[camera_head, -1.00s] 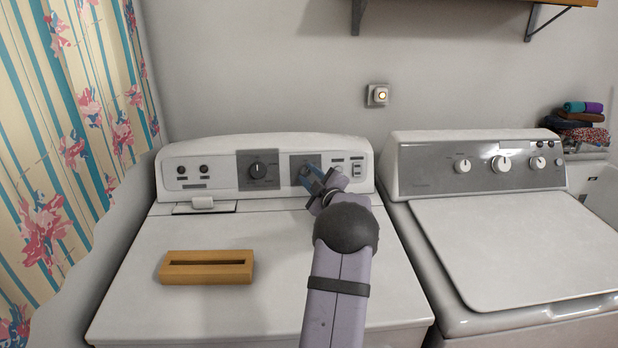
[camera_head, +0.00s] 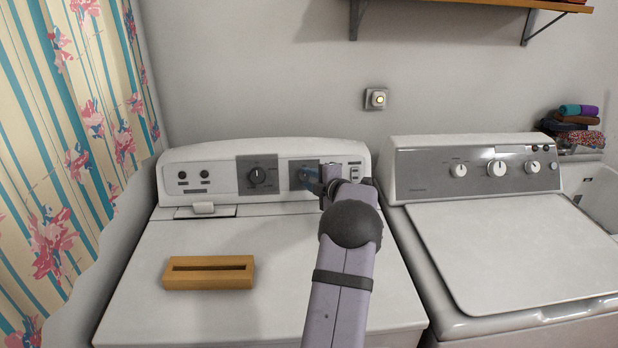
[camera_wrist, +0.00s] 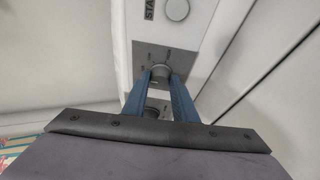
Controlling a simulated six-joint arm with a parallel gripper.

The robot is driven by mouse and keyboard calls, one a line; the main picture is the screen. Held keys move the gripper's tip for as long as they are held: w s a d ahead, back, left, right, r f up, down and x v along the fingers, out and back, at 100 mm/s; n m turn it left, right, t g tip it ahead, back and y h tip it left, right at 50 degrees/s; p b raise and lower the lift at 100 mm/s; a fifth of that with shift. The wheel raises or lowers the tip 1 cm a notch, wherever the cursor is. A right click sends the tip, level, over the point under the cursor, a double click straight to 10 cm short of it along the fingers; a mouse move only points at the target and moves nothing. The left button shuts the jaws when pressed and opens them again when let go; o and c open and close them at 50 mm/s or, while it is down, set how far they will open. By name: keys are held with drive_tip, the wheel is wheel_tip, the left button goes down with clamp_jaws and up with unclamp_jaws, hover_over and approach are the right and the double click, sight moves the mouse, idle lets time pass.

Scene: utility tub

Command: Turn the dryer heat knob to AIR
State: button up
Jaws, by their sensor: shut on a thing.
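The white dryer (camera_head: 290,250) has a control panel with two dark grey plates. The knob (camera_head: 302,175) on the right plate is mostly hidden behind my gripper (camera_head: 308,177) in the head view. In the wrist view my gripper's blue fingers (camera_wrist: 161,82) are shut on this round dark knob (camera_wrist: 160,69), one on each side. Small markings surround it on the grey plate, too blurred to read, so its setting cannot be told. A second dark knob (camera_head: 257,175) sits on the left plate; it also shows between the fingers in the wrist view (camera_wrist: 156,107).
A wooden slotted block (camera_head: 208,286) lies on the dryer top. A round START button (camera_wrist: 177,9) is near the held knob. A washer (camera_head: 500,245) stands right, a floral curtain (camera_head: 65,150) left. The wall rises behind the panel.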

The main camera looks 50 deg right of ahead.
idle(0.3)
drive_tip(key=o, duration=1)
drive_tip(key=shift+o, duration=0.2)
drive_tip(key=shift+s, duration=0.1)
drive_tip(key=b+v, duration=0.2)
drive_tip(key=v, duration=0.5)
drive_tip(key=shift+r, duration=0.1)
